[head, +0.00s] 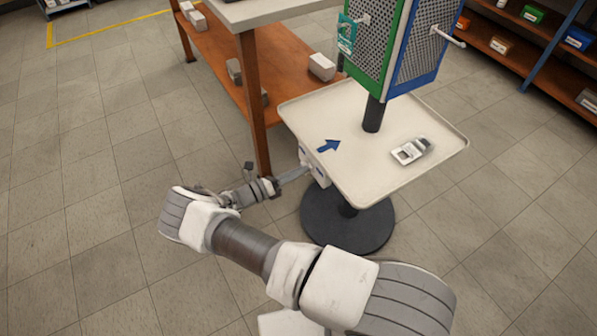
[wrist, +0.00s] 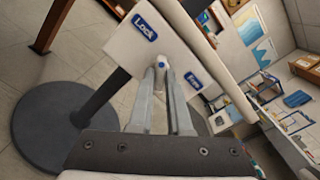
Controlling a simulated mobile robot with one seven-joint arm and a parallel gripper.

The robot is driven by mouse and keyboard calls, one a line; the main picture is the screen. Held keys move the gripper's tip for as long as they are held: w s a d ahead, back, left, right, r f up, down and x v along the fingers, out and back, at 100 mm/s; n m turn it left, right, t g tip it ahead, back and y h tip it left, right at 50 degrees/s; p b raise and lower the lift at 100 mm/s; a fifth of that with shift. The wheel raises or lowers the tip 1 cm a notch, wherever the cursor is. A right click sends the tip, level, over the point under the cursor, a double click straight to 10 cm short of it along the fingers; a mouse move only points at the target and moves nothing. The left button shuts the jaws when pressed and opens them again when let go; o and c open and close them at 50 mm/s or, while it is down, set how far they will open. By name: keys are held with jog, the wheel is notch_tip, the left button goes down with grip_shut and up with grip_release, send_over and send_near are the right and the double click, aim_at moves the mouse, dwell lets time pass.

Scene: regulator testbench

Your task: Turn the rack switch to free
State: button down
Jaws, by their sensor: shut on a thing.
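The rack switch is a white box (head: 318,168) on the side of the rack's white tray (head: 372,188). In the wrist view its white plate (wrist: 122,47) carries a blue label reading "Lock" (wrist: 145,27) and a second blue label (wrist: 193,80) whose small word is hard to read. A small white knob with a blue dot (wrist: 162,74) sits between the labels. My gripper (wrist: 165,72) reaches the plate with its two fingertips closed on this knob. The fingers partly hide the knob, so its exact setting is unclear. In the head view my gripper (head: 300,172) meets the box from the left.
The rack's black post (head: 373,114) carries green and blue perforated panels, and its round black base (head: 348,222) stands on the tiled floor. A blue arrow (head: 329,146) and a grey-white device (head: 411,150) lie on the tray. An orange-brown bench (head: 255,88) stands close behind my gripper.

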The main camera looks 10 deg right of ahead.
jog(key=shift+w+a+m+b, duration=0.1)
jog(key=shift+m+b, duration=2.85)
jog(key=shift+m, duration=5.65)
jog(key=c, duration=0.9)
grip_release()
jog(key=shift+o, duration=0.2)
jog(key=p+v, duration=0.2)
jog(key=v, duration=1.5)
jog(key=shift+a, duration=0.15)
